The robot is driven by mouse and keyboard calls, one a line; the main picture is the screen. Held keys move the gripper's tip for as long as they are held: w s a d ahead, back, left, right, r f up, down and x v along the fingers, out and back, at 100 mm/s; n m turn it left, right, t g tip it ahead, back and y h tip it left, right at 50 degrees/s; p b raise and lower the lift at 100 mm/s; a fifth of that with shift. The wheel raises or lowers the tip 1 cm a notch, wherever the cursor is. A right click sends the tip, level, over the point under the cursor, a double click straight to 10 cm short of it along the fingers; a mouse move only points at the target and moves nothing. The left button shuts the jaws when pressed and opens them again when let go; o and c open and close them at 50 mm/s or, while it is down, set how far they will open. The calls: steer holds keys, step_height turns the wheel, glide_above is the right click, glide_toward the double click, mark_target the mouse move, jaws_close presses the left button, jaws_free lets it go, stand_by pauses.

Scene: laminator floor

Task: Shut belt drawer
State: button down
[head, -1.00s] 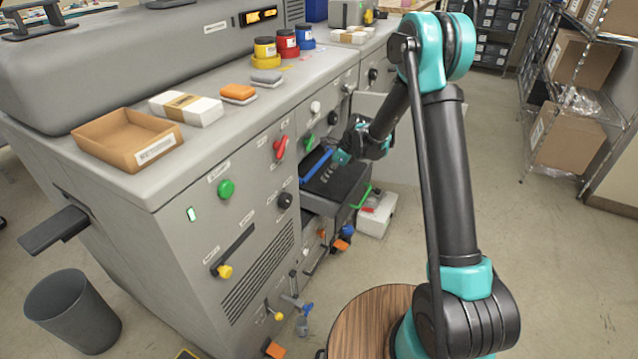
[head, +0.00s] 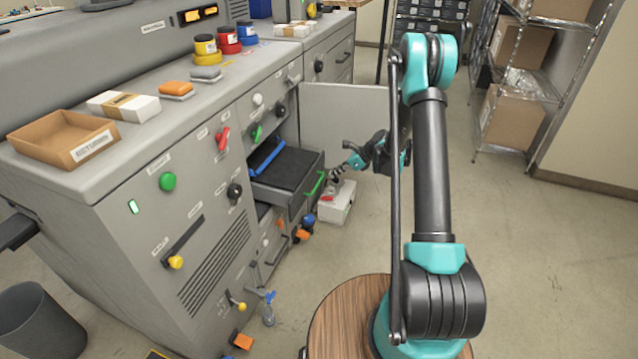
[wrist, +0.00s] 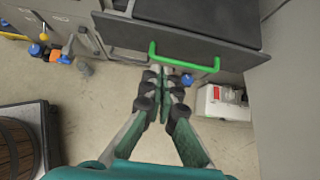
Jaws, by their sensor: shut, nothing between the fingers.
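The belt drawer (head: 287,172) is a dark grey drawer pulled out from the machine's front, with a green bar handle (head: 314,183) on its front panel. In the wrist view the drawer front (wrist: 195,40) and its green handle (wrist: 184,60) lie just beyond my fingertips. My gripper (head: 334,173) is shut and empty, a little to the right of the handle in the head view. In the wrist view my gripper (wrist: 167,72) has its fingers together, tips close below the handle's bar. I cannot tell whether they touch it.
An open cabinet door (head: 345,115) stands behind my gripper. A white box (head: 338,203) with a red item sits on the floor below the drawer. A blue bar (head: 266,157) lies at the drawer's back left. Open floor (head: 540,260) is to the right.

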mark_target(264, 171)
steer(key=shift+w+a+r+x, duration=0.15)
steer(key=shift+a+r+x, duration=0.15)
steer(key=shift+x, duration=1.8)
steer(key=shift+w+a+r+x, duration=0.15)
steer(key=shift+a+r+x, duration=0.1)
steer(key=shift+x, duration=1.8)
steer(key=shift+w+a+r+x, duration=0.1)
steer(key=shift+a+r+x, duration=0.15)
steer(key=shift+x, duration=1.85)
steer(key=w+a, duration=0.2)
steer(key=a, duration=0.4)
steer(key=w+a, duration=0.3)
steer(key=a, duration=0.4)
steer(key=w+a, duration=0.2)
steer(key=a, duration=0.5)
steer(key=shift+w+a, duration=0.15)
steer(key=shift+w, duration=0.05)
